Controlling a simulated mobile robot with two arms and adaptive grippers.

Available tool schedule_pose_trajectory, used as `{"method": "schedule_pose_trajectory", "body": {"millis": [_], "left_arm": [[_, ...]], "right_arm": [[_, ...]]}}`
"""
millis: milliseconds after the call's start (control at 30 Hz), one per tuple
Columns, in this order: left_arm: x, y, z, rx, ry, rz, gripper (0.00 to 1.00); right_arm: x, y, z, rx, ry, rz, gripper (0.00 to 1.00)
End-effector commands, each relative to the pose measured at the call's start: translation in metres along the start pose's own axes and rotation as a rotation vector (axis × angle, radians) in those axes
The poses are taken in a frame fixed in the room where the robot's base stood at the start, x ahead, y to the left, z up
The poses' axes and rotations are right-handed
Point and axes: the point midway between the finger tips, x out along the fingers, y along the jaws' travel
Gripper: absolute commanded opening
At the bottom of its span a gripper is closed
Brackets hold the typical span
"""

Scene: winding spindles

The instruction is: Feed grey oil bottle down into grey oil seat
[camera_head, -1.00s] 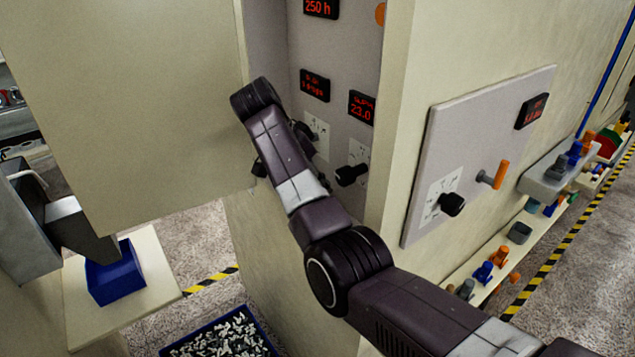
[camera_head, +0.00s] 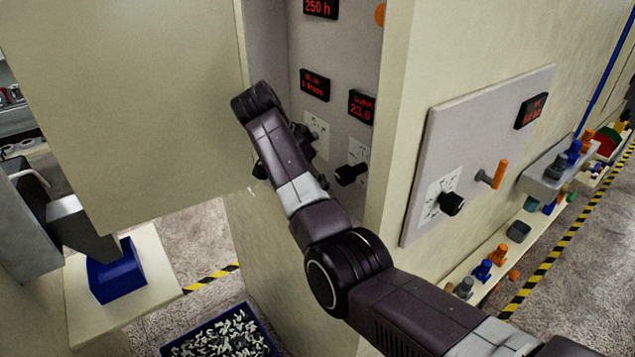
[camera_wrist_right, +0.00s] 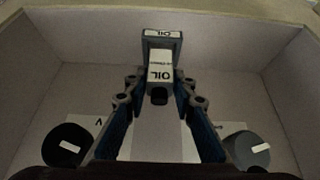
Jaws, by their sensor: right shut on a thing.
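In the right wrist view, my right gripper (camera_wrist_right: 160,86) is shut on the grey oil bottle (camera_wrist_right: 159,70), which has a white OIL label and a dark cap towards me. Beyond the bottle is a grey block with a white OIL plate (camera_wrist_right: 163,34), which looks like the grey oil seat. The bottle overlaps it in the picture; I cannot tell how deep it sits. In the head view my right arm reaches into the cabinet recess, and the bottle and seat are hidden. My left gripper is out of view.
Light recess walls surround the gripper. A black knob (camera_wrist_right: 68,145) and a grey knob (camera_wrist_right: 246,146) flank it. In the head view, a large cream panel (camera_head: 130,100) stands left of the arm, and a control panel (camera_head: 480,150) with an orange handle is at right.

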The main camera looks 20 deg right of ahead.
Motion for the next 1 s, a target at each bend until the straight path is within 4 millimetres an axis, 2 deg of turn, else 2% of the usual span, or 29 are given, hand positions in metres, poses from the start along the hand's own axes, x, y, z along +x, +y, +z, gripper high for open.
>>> {"method": "schedule_pose_trajectory", "body": {"millis": [967,1000], "left_arm": [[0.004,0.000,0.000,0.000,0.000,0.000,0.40],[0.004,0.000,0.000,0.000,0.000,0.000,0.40]], "right_arm": [[0.021,0.000,0.012,0.000,0.000,0.000,0.00],[0.021,0.000,0.012,0.000,0.000,-0.001,0.26]]}}
